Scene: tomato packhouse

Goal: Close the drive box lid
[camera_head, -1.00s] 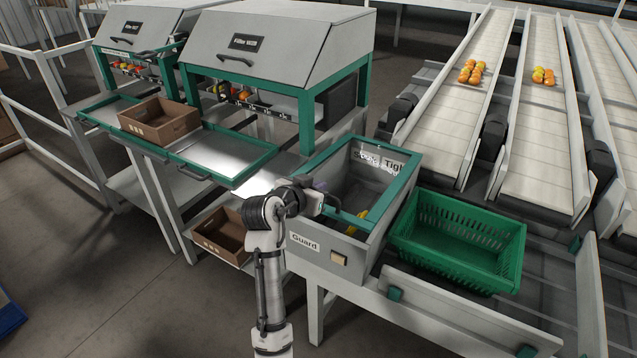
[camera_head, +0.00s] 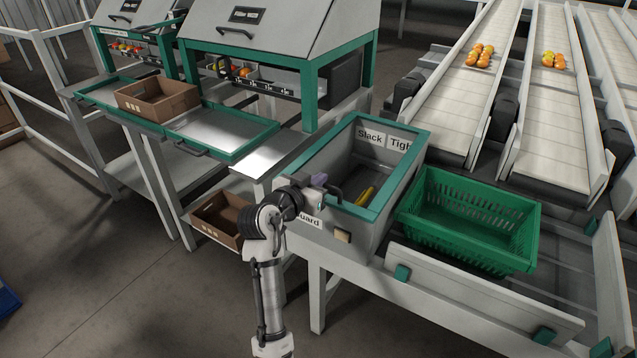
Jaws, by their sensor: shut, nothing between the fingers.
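The drive box (camera_head: 378,236) is a grey bin with a teal rim, open at the top. Inside lie a yellow piece (camera_head: 365,193) and a small purple piece (camera_head: 319,180), partly hidden by my gripper. "Slack" and "Tight" labels (camera_head: 370,135) show on its far inner wall; a partly covered "Guard" label (camera_head: 308,219) is on its front. I cannot make out a separate lid. My gripper (camera_head: 324,196) is shut and empty at the box's front left corner, beside a dark curved handle-like piece (camera_head: 335,191). Contact with it cannot be told.
A green crate (camera_head: 465,225) stands right of the box. Belts with orange fruit (camera_head: 480,55) run behind it. On the left are grey filler cabinets (camera_head: 270,50), a teal-edged tray (camera_head: 238,150) bearing a cardboard box (camera_head: 157,105), and another carton (camera_head: 210,230) below. The floor in front is clear.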

